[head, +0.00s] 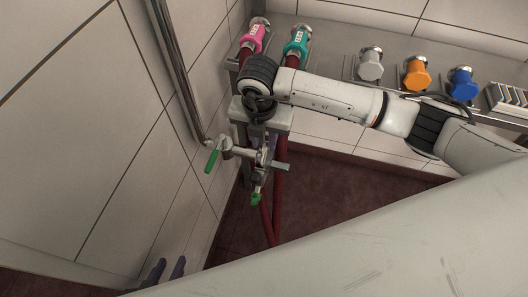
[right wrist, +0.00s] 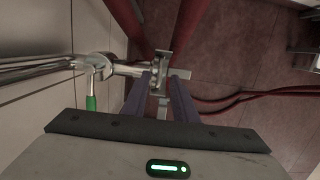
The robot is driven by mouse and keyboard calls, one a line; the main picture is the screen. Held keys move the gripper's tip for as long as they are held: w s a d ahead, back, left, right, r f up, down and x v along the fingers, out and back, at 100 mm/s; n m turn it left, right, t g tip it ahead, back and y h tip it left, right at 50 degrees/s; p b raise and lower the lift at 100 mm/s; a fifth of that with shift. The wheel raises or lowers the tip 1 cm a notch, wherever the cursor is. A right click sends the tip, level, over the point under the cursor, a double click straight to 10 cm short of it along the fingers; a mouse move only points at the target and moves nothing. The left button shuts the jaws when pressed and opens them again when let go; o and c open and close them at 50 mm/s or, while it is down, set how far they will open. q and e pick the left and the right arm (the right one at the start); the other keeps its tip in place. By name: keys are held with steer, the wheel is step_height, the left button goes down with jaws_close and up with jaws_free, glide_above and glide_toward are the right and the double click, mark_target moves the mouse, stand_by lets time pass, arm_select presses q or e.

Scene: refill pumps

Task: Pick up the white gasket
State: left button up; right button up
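I cannot make out a white gasket for certain in either view. A metal pipe fitting with a clamp (head: 262,158) sticks out from the wall pipe; it also shows in the right wrist view (right wrist: 158,72). My right gripper (head: 258,142) points down over this fitting. In the right wrist view its two purple fingers (right wrist: 162,84) are apart, with the fitting in line with the gap; I cannot tell whether they touch it. My left gripper (head: 168,268) shows only as two purple fingertips, apart and empty, at the lower left. Its body is hidden.
A green-handled valve (head: 211,161) sits on the wall pipe left of the fitting. Dark red hoses (head: 279,200) hang below. Pink (head: 253,38) and teal (head: 297,42) hose couplings and grey, orange and blue caps (head: 416,73) line the back rack (head: 335,38). A slotted holder (head: 508,97) stands right.

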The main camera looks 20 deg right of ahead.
steer(key=shift+f, duration=0.35)
jaws_close()
steer(key=shift+r, duration=0.1)
